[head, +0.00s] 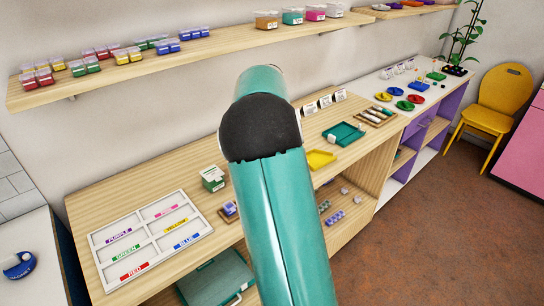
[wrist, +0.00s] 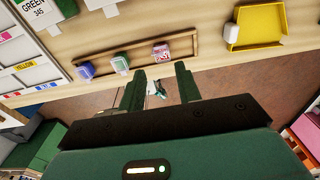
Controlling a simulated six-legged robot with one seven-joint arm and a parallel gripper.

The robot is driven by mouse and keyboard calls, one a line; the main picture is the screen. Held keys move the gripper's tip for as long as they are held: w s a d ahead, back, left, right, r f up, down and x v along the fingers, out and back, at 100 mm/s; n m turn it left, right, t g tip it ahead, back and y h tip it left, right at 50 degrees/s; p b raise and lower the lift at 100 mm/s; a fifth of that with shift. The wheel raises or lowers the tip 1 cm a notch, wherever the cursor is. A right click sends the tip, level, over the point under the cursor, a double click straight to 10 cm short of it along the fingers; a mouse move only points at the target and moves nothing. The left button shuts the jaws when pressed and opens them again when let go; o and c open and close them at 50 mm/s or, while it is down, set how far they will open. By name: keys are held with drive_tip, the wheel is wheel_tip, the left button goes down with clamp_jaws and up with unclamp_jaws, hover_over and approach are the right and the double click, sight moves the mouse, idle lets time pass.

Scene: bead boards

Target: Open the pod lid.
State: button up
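Three small pods stand in a row in a long wooden tray (wrist: 192,48) in the wrist view: a blue-purple one (wrist: 86,70), a green one (wrist: 120,63) and a pink-red one (wrist: 161,52) with a whitish pattern on top. I cannot tell which pod is meant, or clearly make out their lids. My gripper (wrist: 160,88) is open, its two dark green fingers apart with nothing held between them. In the picture the fingertips lie just below the tray, nearest the green and pink-red pods, apart from both. In the head view my arm hides the gripper and most of the tray (head: 229,211).
A white sorting tray with colour labels (head: 150,237) lies left on the bench. A green-and-white box (head: 213,178) stands behind the pods. A yellow tray (head: 320,159) and a teal tray (head: 343,135) lie right. A shelf (head: 180,61) with bead boxes runs above.

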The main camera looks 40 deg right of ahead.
wheel_tip(320, 180, up, 8)
drive_tip(key=shift+w, duration=0.2)
drive_tip(key=shift+a+r, duration=0.1)
drive_tip(key=shift+a, duration=0.05)
idle(0.4)
drive_tip(key=s+a+r+n+t, duration=0.2)
drive_tip(key=s+a+n, duration=0.4)
drive_tip(key=a+n, duration=0.4)
drive_tip(key=s+a+r+n+t, duration=0.25)
drive_tip(key=s+a+n, duration=0.35)
drive_tip(key=a+n, duration=0.3)
drive_tip(key=s+a+f+n+t, duration=0.1)
drive_tip(key=s+a+f+n, duration=0.4)
drive_tip(key=s+a+n, duration=0.6)
drive_tip(key=s+n, duration=0.1)
drive_tip(key=n, duration=0.4)
drive_tip(key=shift+s+a+f+n+t, duration=0.2)
drive_tip(key=shift+s+a+n+t, duration=0.05)
drive_tip(key=shift+a+n+t, duration=0.1)
